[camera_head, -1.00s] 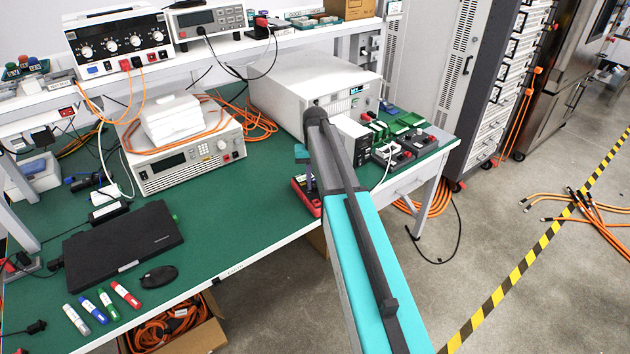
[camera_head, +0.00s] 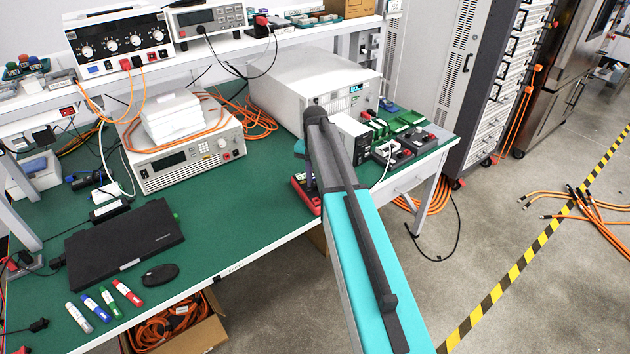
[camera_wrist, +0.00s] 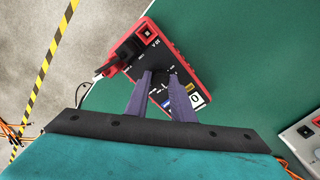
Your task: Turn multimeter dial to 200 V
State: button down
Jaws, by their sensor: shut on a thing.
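The multimeter (camera_wrist: 176,49) is a red-rimmed box with a black face, lying on the green bench top near its front edge. In the head view its red case (camera_head: 304,194) shows only in part, because my arm covers the rest. In the wrist view my gripper (camera_wrist: 161,73) has its two purple fingers down on the black face. The fingers are shut on the dial, which sits between the fingertips and is mostly hidden. The dial's pointer and the 200 V mark cannot be read.
A black plug with leads (camera_wrist: 128,50) sits at one end of the multimeter. A white instrument (camera_head: 315,85) stands behind, and black and red modules (camera_head: 405,150) stand to the right. A black laptop (camera_head: 125,245) lies left. Open green bench top (camera_head: 235,205) lies between.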

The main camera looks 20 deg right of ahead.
aim_at(315, 184)
jog(key=c, duration=1.5)
grip_release()
jog(key=shift+r, duration=0.15)
jog(key=shift+r+b, duration=1)
jog(key=shift+r, duration=5.8)
jog(key=shift+f, duration=0.1)
